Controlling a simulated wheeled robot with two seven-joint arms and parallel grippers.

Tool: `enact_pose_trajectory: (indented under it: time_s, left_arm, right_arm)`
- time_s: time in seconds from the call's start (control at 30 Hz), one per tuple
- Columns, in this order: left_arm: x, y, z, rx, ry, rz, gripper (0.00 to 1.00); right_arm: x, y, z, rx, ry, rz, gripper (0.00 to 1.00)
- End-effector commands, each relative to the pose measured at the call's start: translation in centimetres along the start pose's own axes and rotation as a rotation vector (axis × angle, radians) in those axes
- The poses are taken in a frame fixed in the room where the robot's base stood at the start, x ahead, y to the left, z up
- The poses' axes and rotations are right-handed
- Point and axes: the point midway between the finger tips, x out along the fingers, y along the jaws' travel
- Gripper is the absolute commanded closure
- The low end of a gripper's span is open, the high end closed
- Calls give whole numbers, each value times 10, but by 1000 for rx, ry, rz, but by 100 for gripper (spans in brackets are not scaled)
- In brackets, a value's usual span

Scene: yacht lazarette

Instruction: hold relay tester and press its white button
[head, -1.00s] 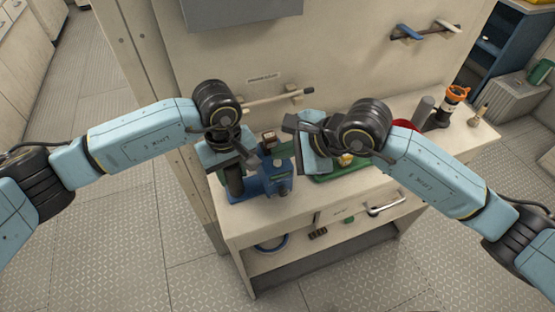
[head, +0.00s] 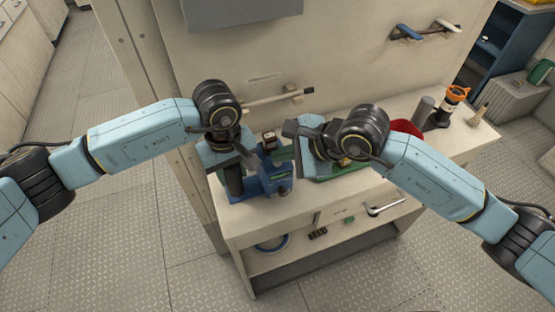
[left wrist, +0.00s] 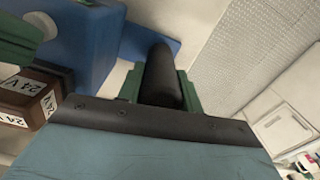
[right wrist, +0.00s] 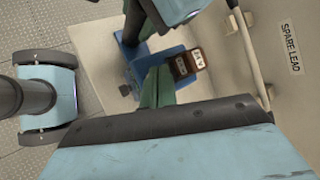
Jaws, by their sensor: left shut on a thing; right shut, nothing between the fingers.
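The relay tester is a blue device (head: 265,181) on the left end of the bench, with a brown block (head: 269,140) marked 24 V on top. The block also shows in the left wrist view (left wrist: 38,93) and the right wrist view (right wrist: 186,63). My left gripper (left wrist: 160,88) is shut on the tester's upright black grip (left wrist: 160,72), a green finger on each side. My right gripper (right wrist: 157,78) is shut and empty, its green fingertips over or beside the blue body near the brown block. Contact there cannot be told.
A green object (head: 330,175) lies under my right wrist, with a red round thing (head: 407,127) behind. A grey cylinder (head: 424,110) and an orange-topped item (head: 454,98) stand farther right. A rod (head: 275,97) on wall pegs runs close behind my grippers.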

Motion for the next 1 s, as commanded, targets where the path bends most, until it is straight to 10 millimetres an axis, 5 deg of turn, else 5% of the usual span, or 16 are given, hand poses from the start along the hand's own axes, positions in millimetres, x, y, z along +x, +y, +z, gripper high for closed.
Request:
enact_pose_trajectory:
  time_s: [1.0]
  left_arm:
    - [-1, 1, 0, 0, 1, 3, 97]
  right_arm:
    - [-9, -6, 6, 1, 1, 2, 100]
